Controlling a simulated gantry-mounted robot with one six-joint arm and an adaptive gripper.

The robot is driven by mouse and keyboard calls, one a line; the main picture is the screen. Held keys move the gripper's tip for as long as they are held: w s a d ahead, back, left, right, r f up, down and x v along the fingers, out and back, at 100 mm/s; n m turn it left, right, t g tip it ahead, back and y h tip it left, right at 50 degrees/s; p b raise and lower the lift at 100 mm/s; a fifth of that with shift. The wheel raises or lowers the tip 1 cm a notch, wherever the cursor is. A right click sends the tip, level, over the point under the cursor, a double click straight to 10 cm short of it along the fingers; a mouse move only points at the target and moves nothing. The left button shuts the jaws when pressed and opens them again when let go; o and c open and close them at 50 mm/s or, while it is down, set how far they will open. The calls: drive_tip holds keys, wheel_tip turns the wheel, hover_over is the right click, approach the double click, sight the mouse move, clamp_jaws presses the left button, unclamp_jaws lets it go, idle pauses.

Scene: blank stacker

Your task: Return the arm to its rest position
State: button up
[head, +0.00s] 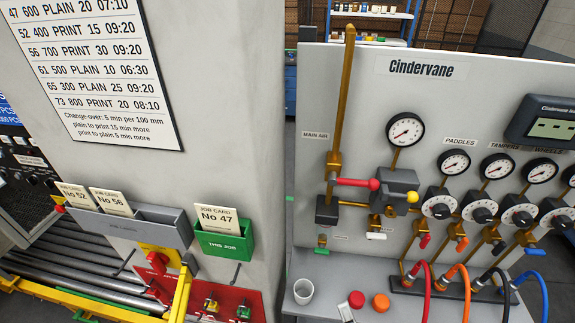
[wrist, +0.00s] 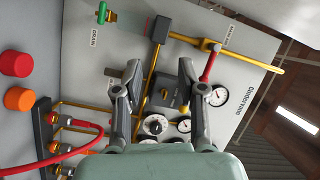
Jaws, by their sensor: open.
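My gripper (wrist: 160,78) shows in the wrist view with its two grey fingers apart and nothing held between them. It faces the Cindervane panel (wrist: 85,75), which appears turned on its side in that view. The gauges and a dark grey block on the panel show behind and between the fingers. I cannot tell the exact distance from the fingers to the panel. My arm and gripper do not show in the head view.
In the head view, the panel (head: 320,100) carries a red-handled lever (head: 357,183), gauges and dials. A green card holder (head: 225,243) is on the pillar.

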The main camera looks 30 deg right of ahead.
drive_tip(key=w+a+r+n+g+y, duration=0.1)
drive_tip(key=w+a+r+n+y, duration=0.2)
drive_tip(key=a+n, duration=0.45)
drive_tip(key=w+a+r+n+g+y, duration=0.1)
drive_tip(key=w+a+r+n+y, duration=0.25)
drive_tip(key=a, duration=0.65)
drive_tip(key=w+a+r+n+g+y, duration=0.1)
drive_tip(key=w+a+r+n+g, duration=0.2)
drive_tip(key=a+n, duration=0.55)
wheel_tip(320, 180, up, 24)
drive_tip(key=t+p, duration=0.1)
drive_tip(key=p, duration=2.1)
drive_tip(key=shift+s+f+m+h, duration=0.2)
drive_tip(key=shift+s+m+h, duration=0.15)
drive_tip(key=shift+s+m, duration=0.1)
